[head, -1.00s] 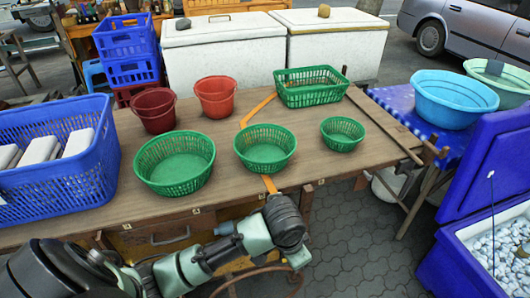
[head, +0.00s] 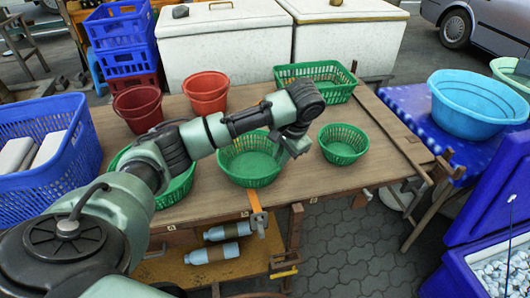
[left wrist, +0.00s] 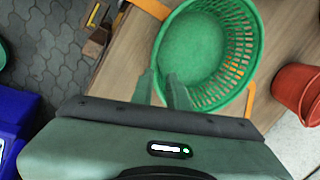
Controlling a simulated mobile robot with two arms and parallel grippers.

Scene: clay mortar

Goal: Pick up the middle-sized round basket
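The middle-sized round green basket (head: 250,168) stands on the wooden table between a larger round green basket (head: 178,190) and a smaller one (head: 343,143). My left gripper (head: 290,152) is at its right rim, with my forearm crossing over its far side. In the left wrist view, the basket (left wrist: 200,45) lies just beyond the fingertips (left wrist: 163,90), which show a gap between them and overlap its near rim. I cannot tell whether they touch it. The larger basket is partly hidden by my arm. My right gripper is not in view.
Two red buckets (head: 206,92) and a rectangular green basket (head: 330,82) stand behind. A blue crate (head: 68,170) is at the left. A blue basin (head: 478,104) sits on the right table. The wooden table (head: 385,155) is clear right of the small basket.

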